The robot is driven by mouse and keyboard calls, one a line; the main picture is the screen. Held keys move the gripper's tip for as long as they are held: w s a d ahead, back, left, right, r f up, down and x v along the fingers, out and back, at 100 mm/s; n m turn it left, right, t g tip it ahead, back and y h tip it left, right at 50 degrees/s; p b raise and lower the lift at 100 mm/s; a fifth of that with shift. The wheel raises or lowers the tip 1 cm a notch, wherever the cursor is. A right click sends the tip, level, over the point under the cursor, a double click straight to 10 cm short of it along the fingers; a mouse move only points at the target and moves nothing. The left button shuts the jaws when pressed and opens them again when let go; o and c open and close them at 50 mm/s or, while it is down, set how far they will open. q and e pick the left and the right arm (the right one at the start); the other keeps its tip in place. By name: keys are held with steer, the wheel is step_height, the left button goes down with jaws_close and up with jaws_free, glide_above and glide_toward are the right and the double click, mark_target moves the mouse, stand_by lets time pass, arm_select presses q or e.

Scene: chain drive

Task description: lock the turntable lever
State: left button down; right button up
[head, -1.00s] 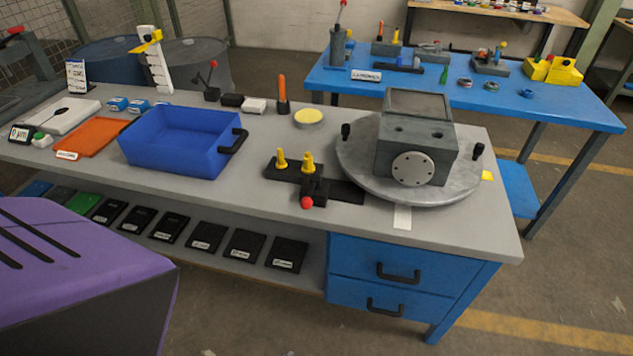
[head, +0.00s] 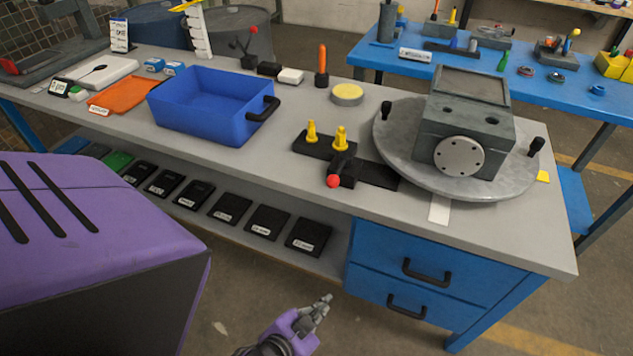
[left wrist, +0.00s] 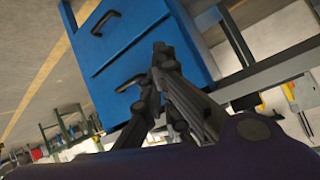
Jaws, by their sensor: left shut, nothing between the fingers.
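The round grey turntable (head: 400,150) sits on the right part of the grey bench and carries a dark grey housing (head: 470,120) with a round flange. Two black knobs stand on its rim. In front of its left side is a black lever with a red ball end (head: 333,181), beside a black block with two yellow pegs (head: 340,138). I cannot tell whether the lever is locked. My left gripper (head: 324,304) is shut and empty, low in front of the bench and below the lever. It also shows in the left wrist view (left wrist: 160,60). My right gripper is out of view.
Blue drawers with black handles (head: 427,272) are right of my left gripper. A second blue table (head: 560,95) stands behind.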

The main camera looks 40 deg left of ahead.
arm_select(q)
steer(key=w+a+r+m+t+y+b, duration=0.1)
steer(key=w+r+m+t+b, duration=0.1)
steer(key=w+r+m, duration=0.3)
steer(key=w+a+r+m+t+b, duration=0.1)
steer(key=w+r+m+t+b, duration=0.1)
steer(key=w+r+m+t, duration=0.3)
steer(key=w+r+m, duration=0.1)
steer(key=w+r, duration=0.2)
steer(key=r, duration=0.4)
steer(key=shift+a+m+y, duration=0.15)
steer(key=shift+m+y, duration=0.15)
steer(key=shift+y, duration=0.1)
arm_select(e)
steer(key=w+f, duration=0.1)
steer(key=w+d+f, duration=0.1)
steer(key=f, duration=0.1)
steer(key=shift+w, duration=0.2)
arm_select(q)
steer(key=shift+r, duration=0.1)
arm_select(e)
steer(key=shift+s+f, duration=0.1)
